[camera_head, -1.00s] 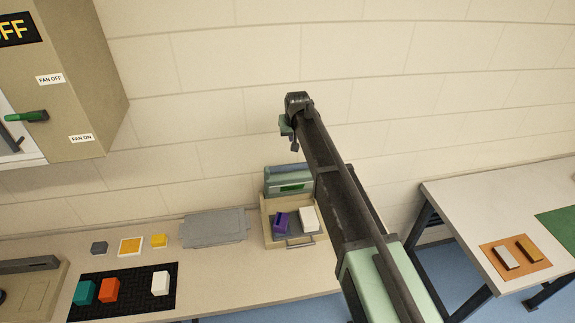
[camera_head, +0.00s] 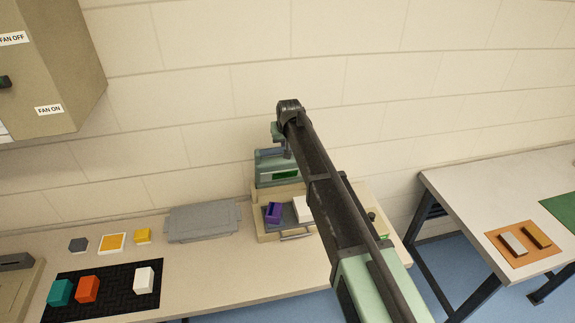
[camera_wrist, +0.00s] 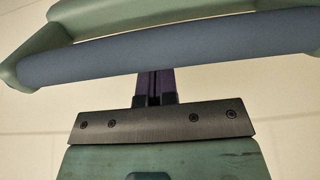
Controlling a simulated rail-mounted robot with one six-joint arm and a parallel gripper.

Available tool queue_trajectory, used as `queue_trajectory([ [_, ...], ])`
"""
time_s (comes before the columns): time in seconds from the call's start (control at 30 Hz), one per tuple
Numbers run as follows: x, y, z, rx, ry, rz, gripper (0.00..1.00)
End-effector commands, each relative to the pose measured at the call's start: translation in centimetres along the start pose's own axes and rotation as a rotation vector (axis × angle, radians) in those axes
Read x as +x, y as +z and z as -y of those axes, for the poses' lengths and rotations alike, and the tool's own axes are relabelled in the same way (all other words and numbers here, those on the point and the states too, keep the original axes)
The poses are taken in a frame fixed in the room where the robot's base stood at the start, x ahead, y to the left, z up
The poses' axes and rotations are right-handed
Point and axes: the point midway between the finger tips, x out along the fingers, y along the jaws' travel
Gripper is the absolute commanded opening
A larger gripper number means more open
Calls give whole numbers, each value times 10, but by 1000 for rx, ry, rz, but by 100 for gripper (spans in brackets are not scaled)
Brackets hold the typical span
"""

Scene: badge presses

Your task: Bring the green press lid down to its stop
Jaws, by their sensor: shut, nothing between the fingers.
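The green press lid (camera_head: 274,180) stands raised at the back of its beige base (camera_head: 290,236), with a blue-grey handle bar (camera_head: 268,153) along its top. In the wrist view the handle bar (camera_wrist: 170,47) crosses the upper part between green end brackets (camera_wrist: 45,45). My gripper (camera_head: 286,152) is at the handle, seen from behind my arm. In the wrist view my gripper's fingers (camera_wrist: 155,82) are together and empty, and their tips meet the lower edge of the bar or pass behind it. I cannot tell whether they touch it.
A purple block (camera_head: 274,212) and a white block (camera_head: 302,209) sit in the press base. My arm partly hides another unit right of it. A grey tray (camera_head: 204,222) and a black mat (camera_head: 110,288) with several blocks lie left. The wall is close behind.

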Motion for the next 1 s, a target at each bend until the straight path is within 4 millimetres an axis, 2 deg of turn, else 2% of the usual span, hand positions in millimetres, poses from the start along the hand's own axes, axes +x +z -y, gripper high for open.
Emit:
queue_trajectory([
  [0.03, 5, 2, 0, 0, 0, 0, 0],
  [0.37, 3, 2, 0, 0, 0, 0, 0],
  [1.0, -2, 20, 0, 0, 0, 0, 0],
])
